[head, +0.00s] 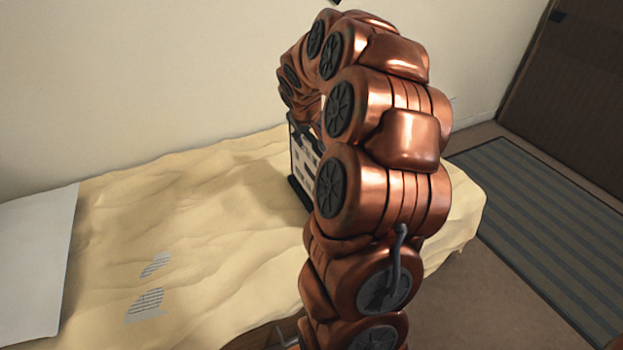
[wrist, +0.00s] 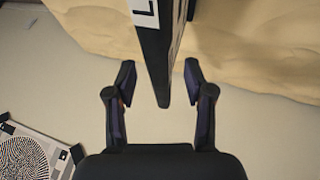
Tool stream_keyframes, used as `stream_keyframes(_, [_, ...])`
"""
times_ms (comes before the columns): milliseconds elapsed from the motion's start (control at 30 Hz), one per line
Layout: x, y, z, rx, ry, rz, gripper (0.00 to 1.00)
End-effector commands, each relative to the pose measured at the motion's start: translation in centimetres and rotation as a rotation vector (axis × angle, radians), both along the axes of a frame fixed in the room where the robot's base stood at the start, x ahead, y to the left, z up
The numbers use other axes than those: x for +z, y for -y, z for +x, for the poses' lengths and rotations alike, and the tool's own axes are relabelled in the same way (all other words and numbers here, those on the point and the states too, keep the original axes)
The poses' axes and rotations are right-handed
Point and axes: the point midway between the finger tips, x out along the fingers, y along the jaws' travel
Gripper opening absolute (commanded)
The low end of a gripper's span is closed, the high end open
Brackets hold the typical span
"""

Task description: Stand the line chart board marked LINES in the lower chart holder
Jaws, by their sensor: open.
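A dark-edged board stands upright on the table in the head view (head: 303,160), its pale face carrying black marks. My arm hides much of it. In the wrist view a dark board edge (wrist: 157,55) with white patches on its sides runs down between my fingers. My gripper (wrist: 159,77) is open around this edge, with a gap on both sides. My gripper is hidden in the head view. I cannot read a LINES mark, and I cannot make out the lower chart holder.
A cream, rumpled cloth (head: 220,240) covers the table. Two small striped patches (head: 146,303) lie on it at the front left. A grey panel (head: 35,260) is at the far left. A board with a round pattern (wrist: 25,155) shows at lower left in the wrist view. A striped mat (head: 540,210) lies on the floor.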

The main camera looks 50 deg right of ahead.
Motion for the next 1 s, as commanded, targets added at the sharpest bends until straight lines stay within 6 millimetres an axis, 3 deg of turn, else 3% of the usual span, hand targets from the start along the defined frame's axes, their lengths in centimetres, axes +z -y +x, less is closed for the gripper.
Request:
stream_keyframes(500, [-4.6,1.8,1.5,-0.001,-0.003,0.001,0.53])
stream_keyframes(1000, [-4.7,1.9,1.6,0.0,0.001,0.0,0.53])
